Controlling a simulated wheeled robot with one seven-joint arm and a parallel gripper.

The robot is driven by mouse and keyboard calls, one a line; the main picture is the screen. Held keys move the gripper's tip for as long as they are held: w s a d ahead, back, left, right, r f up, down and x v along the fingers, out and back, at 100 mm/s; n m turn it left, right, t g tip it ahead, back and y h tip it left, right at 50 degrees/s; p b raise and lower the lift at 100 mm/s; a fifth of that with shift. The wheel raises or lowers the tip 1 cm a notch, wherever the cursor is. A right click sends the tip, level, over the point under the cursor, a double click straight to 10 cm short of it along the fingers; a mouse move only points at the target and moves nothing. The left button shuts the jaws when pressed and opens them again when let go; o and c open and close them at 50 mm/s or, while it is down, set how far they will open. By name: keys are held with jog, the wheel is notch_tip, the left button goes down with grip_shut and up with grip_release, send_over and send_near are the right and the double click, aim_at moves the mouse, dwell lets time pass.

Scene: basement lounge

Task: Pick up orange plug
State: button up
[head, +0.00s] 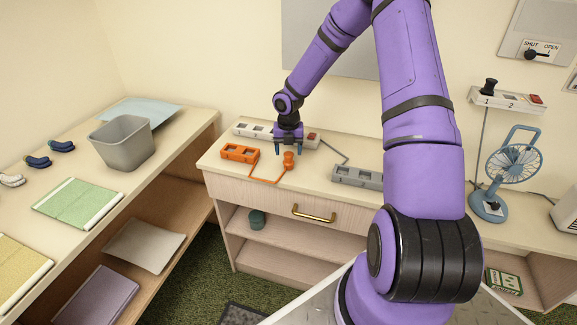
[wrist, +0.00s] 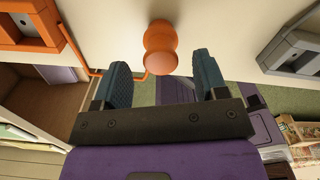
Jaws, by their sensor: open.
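The orange plug (head: 289,160) stands on the top of the wooden cabinet, joined by an orange cord to an orange power strip (head: 239,153) at its left. My gripper (head: 289,150) is above the cabinet top close to the plug, its fingers pointing down. In the wrist view the plug (wrist: 160,48) shows beyond the fingertips, roughly between them in the picture. The two blue fingers of my gripper (wrist: 163,75) are apart with nothing between them. I cannot tell the exact height of the fingers over the plug.
A white power strip (head: 254,130) lies behind my gripper, and a grey one (head: 357,176) lies to the right. A grey bin (head: 122,143) stands on the left shelf unit. A blue fan (head: 505,170) stands at the right. The front of the cabinet top (head: 312,187) is clear.

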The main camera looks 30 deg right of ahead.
notch_tip(320, 180, down, 4)
jog(key=shift+r, duration=0.25)
jog(key=c, duration=1)
jog(key=shift+c, duration=0.2)
jog(key=shift+r, duration=0.2)
jog(key=shift+d+r, duration=0.1)
jog(key=shift+r, duration=0.45)
notch_tip(320, 180, up, 2)
jog(key=shift+r, duration=0.15)
jog(key=s+a+r, duration=0.1)
jog(key=s, duration=1.4)
send_near(289, 153)
jog(key=w+f, duration=0.6)
jog(key=w, duration=0.1)
jog(key=w+a+r, duration=0.1)
jog(key=w+r, duration=0.1)
jog(key=w, duration=0.9)
jog(key=w+a+r, duration=0.2)
jog(key=w+r, duration=0.1)
jog(key=w, duration=0.9)
jog(key=shift+w, duration=0.3)
